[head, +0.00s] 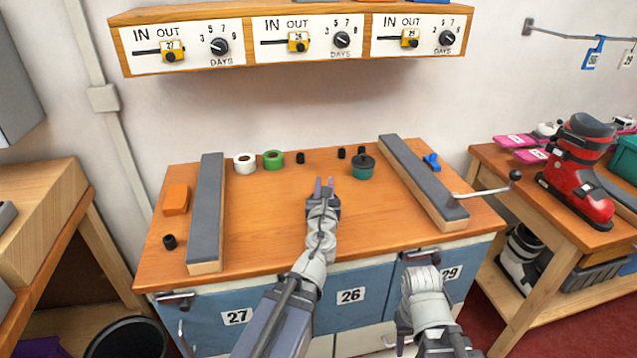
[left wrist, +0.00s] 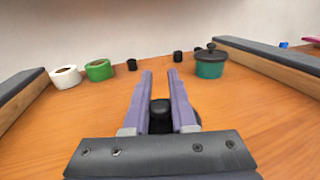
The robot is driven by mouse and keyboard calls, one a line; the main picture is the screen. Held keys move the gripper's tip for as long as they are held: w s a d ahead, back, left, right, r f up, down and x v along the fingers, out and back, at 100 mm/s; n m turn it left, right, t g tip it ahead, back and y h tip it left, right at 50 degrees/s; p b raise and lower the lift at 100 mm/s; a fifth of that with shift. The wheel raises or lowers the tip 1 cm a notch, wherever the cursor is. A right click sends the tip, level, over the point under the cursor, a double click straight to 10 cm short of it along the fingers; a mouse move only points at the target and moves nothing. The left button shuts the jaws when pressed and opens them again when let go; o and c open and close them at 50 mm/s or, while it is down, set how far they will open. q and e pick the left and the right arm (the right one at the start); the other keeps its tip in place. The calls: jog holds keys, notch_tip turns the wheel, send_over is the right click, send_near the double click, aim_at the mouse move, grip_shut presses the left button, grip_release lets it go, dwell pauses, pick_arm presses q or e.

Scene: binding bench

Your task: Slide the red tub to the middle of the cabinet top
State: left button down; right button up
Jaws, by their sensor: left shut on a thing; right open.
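No red tub shows in either view. A teal tub with a dark lid (head: 363,169) stands at the back of the cabinet top (head: 280,210); it also shows in the left wrist view (left wrist: 209,64). My left gripper (head: 324,186) is low over the middle of the cabinet top, in front and left of the teal tub and apart from it. Its fingers (left wrist: 160,95) are closed around a black knob (left wrist: 160,108). What lies under the knob is mostly hidden by the gripper. My right arm shows at the lower right, but its fingertips are out of sight.
Two grey-topped rails (head: 207,210) (head: 425,180) flank the work area. A white roll (head: 245,163), a green roll (head: 273,160) and small black pieces stand along the back. An orange block (head: 176,199) sits at the left. A lever (head: 487,188) juts out at the right.

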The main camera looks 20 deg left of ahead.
pick_arm(q)
jog(key=shift+s+d, duration=0.15)
jog(key=shift+d, duration=0.3)
jog(key=shift+s+d, duration=0.15)
jog(key=shift+d, duration=0.2)
jog(key=c, duration=0.7)
grip_release()
jog(key=shift+o, duration=0.2)
pick_arm(e)
jog(key=shift+s+d, duration=0.15)
